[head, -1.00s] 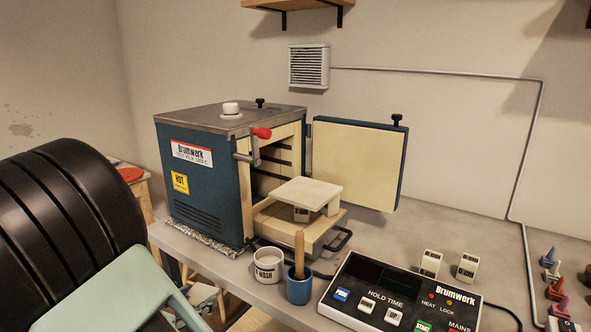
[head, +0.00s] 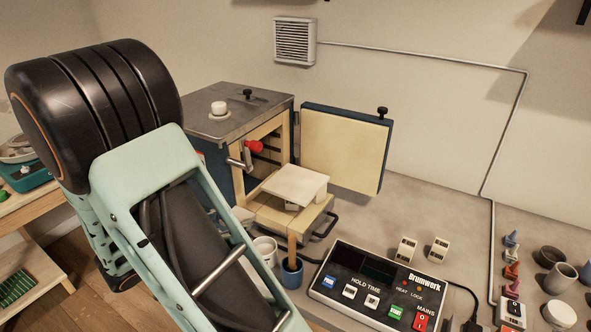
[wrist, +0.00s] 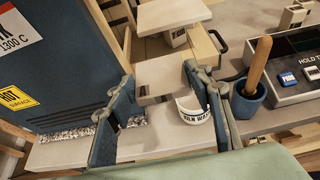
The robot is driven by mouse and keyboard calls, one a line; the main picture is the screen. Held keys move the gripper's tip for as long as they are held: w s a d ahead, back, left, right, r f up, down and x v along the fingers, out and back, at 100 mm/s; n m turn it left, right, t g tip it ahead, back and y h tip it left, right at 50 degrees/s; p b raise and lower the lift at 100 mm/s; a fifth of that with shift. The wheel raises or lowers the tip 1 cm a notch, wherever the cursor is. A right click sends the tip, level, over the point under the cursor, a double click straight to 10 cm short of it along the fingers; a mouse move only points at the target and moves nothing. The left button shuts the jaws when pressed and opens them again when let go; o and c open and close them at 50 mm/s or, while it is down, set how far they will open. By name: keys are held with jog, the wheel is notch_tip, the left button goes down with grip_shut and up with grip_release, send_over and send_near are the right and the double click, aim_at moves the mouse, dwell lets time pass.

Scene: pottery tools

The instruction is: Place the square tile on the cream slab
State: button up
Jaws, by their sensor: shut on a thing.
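The square tile (wrist: 170,76) is a pale beige, thick piece between the two fingers of my gripper (wrist: 157,80) in the wrist view. My gripper is shut on it and holds it roughly level, apart from the slab. The cream slab (head: 297,184) stands on short supports on the pulled-out tray of the kiln in the head view. Its pale top also shows at the top of the wrist view (wrist: 178,12), beyond the tile, with a support under it. In the head view my arm hides the gripper and tile.
The blue kiln (head: 225,172) has its door (head: 343,150) open. A white wash pot (wrist: 192,109) and a blue pot (head: 291,272) with an upright wooden handle stand before the tray. A control box (head: 375,285) lies to the right. The slab's top looks bare.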

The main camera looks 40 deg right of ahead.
aim_at(277, 188)
jog(key=shift+s+d+r, duration=0.1)
jog(key=shift+d+r, duration=0.3)
jog(key=shift+r, duration=0.05)
jog(key=w+d+p, duration=0.1)
jog(key=d, duration=0.5)
jog(key=w+d+p, duration=0.1)
jog(key=w+d, duration=0.1)
jog(key=d, duration=0.4)
jog(key=w+d+p, duration=0.1)
jog(key=d, duration=0.4)
jog(key=shift+w+d, duration=0.35)
jog(key=shift+d, duration=0.05)
jog(key=shift+a+f+p, duration=0.1)
jog(key=shift+a+p, duration=0.15)
jog(key=shift+p, duration=0.25)
jog(key=shift+f, duration=0.2)
jog(key=o, duration=1.2)
jog(key=shift+o, duration=0.2)
